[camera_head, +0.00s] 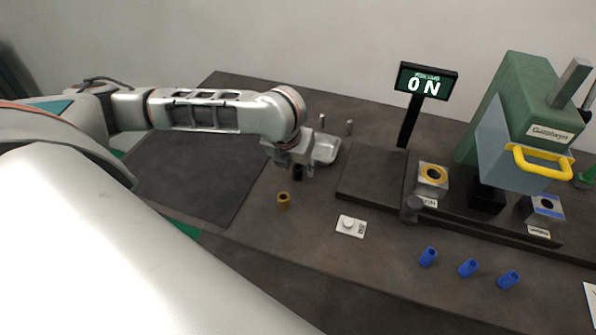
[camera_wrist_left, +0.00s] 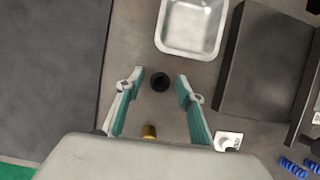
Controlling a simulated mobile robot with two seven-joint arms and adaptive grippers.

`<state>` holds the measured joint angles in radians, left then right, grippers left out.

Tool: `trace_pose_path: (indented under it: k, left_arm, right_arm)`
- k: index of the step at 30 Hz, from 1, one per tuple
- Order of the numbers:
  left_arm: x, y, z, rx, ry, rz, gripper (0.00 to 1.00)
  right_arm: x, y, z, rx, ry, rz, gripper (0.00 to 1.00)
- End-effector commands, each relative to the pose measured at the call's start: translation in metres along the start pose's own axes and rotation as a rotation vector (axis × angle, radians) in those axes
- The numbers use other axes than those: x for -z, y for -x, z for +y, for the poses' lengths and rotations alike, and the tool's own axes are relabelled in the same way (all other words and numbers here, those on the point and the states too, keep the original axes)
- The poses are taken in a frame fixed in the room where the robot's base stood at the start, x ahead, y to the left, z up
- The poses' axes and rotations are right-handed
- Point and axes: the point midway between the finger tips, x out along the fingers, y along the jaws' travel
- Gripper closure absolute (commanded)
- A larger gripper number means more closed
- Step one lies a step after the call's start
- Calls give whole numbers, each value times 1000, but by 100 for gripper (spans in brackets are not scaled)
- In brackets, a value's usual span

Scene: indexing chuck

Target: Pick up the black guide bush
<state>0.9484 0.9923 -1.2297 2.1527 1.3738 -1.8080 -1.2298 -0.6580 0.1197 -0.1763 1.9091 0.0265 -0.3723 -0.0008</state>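The black guide bush (camera_head: 297,173) stands on the dark bench top, partly hidden under my left gripper (camera_head: 293,158) in the head view. In the left wrist view the black guide bush (camera_wrist_left: 160,82) shows as a small dark round piece between the lines of the two fingers. My left gripper (camera_wrist_left: 159,84) is open and empty above it, one finger on each side, apart from it. A brass-coloured bush (camera_head: 283,200) stands nearer the bench's front; its top also shows in the wrist view (camera_wrist_left: 149,131). My right gripper is not in view.
A metal tray (camera_head: 326,150) lies just behind the black bush. A dark raised plate (camera_head: 372,178) and a white button box (camera_head: 351,226) are to the right. Several blue pieces (camera_head: 428,256) stand at the front right, and a green press (camera_head: 516,95) at the far right.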

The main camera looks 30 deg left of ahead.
Motion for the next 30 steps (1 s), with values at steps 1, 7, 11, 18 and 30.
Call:
trace_pose_path:
  k: [1,7,11,18,30]
  left_arm:
    - [0,-5,0,-1,1,2,62]
    - [0,-11,0,0,0,0,62]
    - [0,-11,0,0,0,0,65]
    - [0,-11,0,0,0,0,100]
    - [-4,-3,0,0,1,-4,100]
  right_arm:
    - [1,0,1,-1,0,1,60]
    - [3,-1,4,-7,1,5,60]
    - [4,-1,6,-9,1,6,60]
    - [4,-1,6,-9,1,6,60]
    - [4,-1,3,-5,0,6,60]
